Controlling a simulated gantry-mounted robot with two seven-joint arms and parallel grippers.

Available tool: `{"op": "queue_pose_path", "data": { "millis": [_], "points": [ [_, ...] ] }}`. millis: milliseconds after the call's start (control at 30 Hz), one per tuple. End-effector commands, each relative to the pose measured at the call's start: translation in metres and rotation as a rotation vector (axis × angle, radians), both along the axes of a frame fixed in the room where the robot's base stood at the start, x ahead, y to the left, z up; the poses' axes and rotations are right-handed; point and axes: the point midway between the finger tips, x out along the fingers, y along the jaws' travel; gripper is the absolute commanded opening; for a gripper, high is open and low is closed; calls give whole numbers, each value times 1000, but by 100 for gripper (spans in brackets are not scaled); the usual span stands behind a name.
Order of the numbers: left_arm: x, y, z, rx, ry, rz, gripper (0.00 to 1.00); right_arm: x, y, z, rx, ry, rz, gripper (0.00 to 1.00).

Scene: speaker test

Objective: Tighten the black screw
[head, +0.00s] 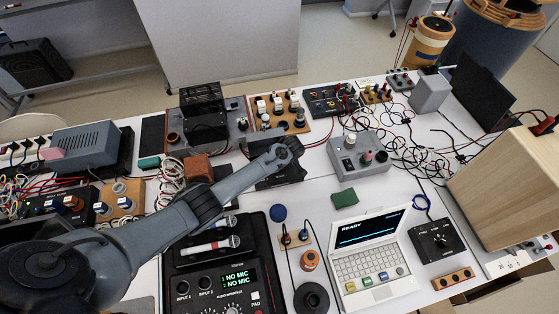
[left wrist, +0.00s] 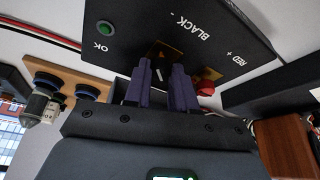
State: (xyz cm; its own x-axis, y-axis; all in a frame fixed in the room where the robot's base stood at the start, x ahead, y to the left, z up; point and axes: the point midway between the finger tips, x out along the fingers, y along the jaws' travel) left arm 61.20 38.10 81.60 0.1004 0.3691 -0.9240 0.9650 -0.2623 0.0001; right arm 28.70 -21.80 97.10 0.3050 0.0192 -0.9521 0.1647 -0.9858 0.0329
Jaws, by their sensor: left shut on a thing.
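In the left wrist view a dark panel (left wrist: 225,42) carries the labels "BLACK -" and "RED +", seen upside down. A red screw (left wrist: 205,88) sits by the red label. My left gripper (left wrist: 161,72) has its two purple fingers at the terminal by the black label. It is shut on the black screw, which is mostly hidden between the fingers; a pale mark shows there. In the head view my left arm reaches over the table's middle, and the fingertips and the screw cannot be made out. My right gripper is not in view.
A round green light (left wrist: 105,28) is beside "OK". A reddish-brown block (head: 197,167) lies left of my wrist. A wooden board with knobs (head: 280,111) stands beyond it. A grey box (head: 358,157) is to the right. A laptop (head: 368,250) and cables crowd the front and right.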

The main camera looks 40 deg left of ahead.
Motion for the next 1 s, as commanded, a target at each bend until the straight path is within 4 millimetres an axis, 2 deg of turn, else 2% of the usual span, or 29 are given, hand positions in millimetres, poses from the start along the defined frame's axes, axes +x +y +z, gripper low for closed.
{"op": "queue_pose_path", "data": {
  "millis": [500, 1000],
  "points": [
    [-4, 2, 3, 1, 2, -441, 0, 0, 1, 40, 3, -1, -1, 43],
    [-5, 5, 1, 0, 0, -917, 0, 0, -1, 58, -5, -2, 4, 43]
  ]
}}
